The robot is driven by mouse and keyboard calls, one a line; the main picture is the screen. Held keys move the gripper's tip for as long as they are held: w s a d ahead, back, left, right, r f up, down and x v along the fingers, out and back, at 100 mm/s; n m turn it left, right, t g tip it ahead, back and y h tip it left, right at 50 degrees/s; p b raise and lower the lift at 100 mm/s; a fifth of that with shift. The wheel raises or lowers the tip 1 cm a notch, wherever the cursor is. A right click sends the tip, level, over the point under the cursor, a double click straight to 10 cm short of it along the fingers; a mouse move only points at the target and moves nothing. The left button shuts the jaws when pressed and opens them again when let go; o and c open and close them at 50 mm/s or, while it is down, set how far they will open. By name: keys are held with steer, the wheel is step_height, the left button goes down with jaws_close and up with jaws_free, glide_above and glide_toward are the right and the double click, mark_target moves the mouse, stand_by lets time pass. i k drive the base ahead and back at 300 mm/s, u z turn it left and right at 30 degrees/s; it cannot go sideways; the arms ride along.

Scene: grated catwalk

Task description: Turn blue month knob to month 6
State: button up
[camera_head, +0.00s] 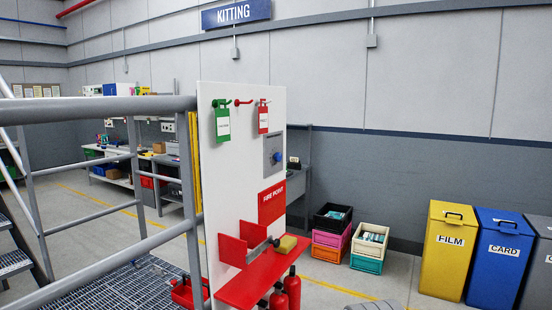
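The blue month knob (277,157) sits on a square grey dial plate (268,146) on the upper right of a white upright panel (242,165). The month marks and the knob's pointer are too small to read from here. No gripper can be made out in the head view, and nothing is seen touching the knob.
Green (222,121) and red (263,117) tags hang on the panel above left of the knob. Grey railing (95,107) stands left.

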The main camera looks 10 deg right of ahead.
mark_target(278, 157)
steer(key=u, duration=0.05)
steer(key=i, duration=0.95)
steer(key=z, duration=0.05)
